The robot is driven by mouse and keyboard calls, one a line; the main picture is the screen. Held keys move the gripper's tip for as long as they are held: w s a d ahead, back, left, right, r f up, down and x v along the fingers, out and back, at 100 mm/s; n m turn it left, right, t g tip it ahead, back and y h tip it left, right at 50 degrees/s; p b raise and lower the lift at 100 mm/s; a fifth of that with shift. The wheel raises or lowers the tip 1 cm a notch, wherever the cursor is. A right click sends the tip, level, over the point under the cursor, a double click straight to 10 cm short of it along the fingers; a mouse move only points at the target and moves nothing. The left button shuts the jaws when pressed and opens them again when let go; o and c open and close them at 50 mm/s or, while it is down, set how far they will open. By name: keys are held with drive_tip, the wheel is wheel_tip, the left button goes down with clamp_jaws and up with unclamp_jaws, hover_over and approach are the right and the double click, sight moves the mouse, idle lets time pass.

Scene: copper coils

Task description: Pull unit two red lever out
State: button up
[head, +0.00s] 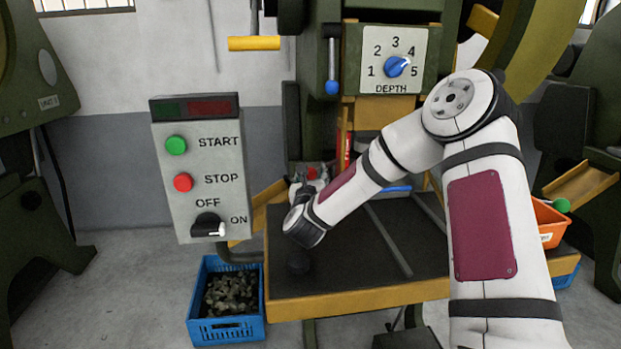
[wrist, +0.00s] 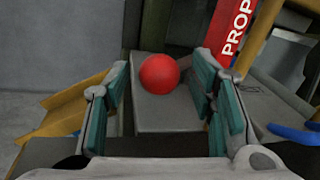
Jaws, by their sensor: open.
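The red lever's round knob (wrist: 160,74) shows in the wrist view, in front of a grey block (wrist: 165,114). My gripper (wrist: 162,95) is open, with one teal-padded finger on each side of the knob and a gap on both sides. I cannot tell from this view how deep the knob sits between the fingers. In the head view a small red spot of the knob (head: 311,173) shows just beyond my gripper (head: 300,182), at the back of the dark table. My forearm and wrist cover much of that area.
A control box (head: 200,165) with START and STOP buttons stands left of the table. A blue crate (head: 226,331) of dark parts is on the floor. A blue-knobbed lever (head: 332,60) hangs beside the DEPTH dial (head: 393,60).

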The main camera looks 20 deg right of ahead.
clamp_jaws()
drive_tip(key=a+b, duration=0.1)
drive_tip(key=a, duration=0.1)
drive_tip(key=w+a+b, duration=0.1)
drive_tip(key=a, duration=0.1)
drive_tip(key=shift+w+a+f, duration=0.1)
drive_tip(key=shift+a+f, duration=0.05)
drive_tip(key=shift+a, duration=0.2)
drive_tip(key=shift+a+b, duration=0.3)
drive_tip(key=shift+a, duration=0.05)
unclamp_jaws()
drive_tip(key=shift+w+a, duration=0.1)
drive_tip(key=v, duration=1.2)
